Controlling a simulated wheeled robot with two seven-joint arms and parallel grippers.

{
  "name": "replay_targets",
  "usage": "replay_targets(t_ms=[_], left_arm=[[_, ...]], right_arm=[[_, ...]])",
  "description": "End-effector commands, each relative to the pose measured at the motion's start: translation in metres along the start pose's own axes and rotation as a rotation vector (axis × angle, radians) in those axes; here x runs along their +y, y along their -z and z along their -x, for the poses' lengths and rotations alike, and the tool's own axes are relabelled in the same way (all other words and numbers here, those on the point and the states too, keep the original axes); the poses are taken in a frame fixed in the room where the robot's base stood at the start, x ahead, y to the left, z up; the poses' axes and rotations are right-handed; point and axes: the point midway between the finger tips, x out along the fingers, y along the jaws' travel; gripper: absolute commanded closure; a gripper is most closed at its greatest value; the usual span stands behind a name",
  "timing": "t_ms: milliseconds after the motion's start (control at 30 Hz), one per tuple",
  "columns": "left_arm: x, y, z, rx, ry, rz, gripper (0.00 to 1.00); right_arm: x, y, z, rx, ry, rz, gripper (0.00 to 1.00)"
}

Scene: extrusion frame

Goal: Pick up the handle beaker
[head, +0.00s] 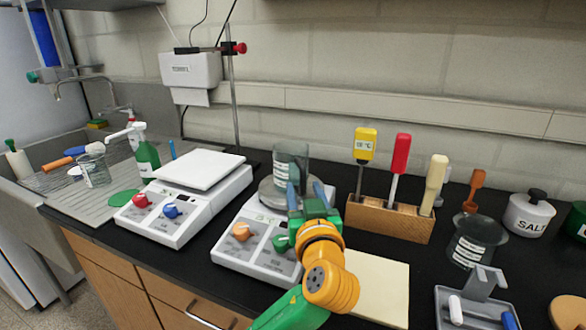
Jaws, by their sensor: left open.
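A clear glass beaker (291,160) with a white label stands upright on the round plate of the right-hand white hot plate (262,240). I cannot make out a handle on it. My left gripper (306,192) is open, with its blue fingertips at the beaker's lower right. One finger overlaps the beaker in the picture, and I cannot tell whether it touches the glass. The green and orange wrist hides part of the hot plate. My right gripper is not in view.
A wooden block (388,220) with several coloured-handled tools stands to the right. Another glass beaker (472,242) stands farther right, by a grey tray (455,318). A white balance (180,205) is at the left. A cream pad (378,285) lies in front of the block.

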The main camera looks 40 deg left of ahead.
Motion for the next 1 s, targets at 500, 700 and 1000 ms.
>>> replay_targets(t_ms=[500, 700, 1000], left_arm=[[0.0, -0.001, -0.021, -0.002, -0.001, -0.001, 0.92], [0.0, -0.001, -0.021, -0.002, -0.001, -0.001, 1.0], [0.0, 0.001, -0.021, -0.001, -0.001, -0.001, 1.0]], right_arm=[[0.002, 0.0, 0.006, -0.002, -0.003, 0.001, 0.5], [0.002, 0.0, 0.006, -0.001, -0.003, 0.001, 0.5], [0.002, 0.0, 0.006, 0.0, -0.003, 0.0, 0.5]])
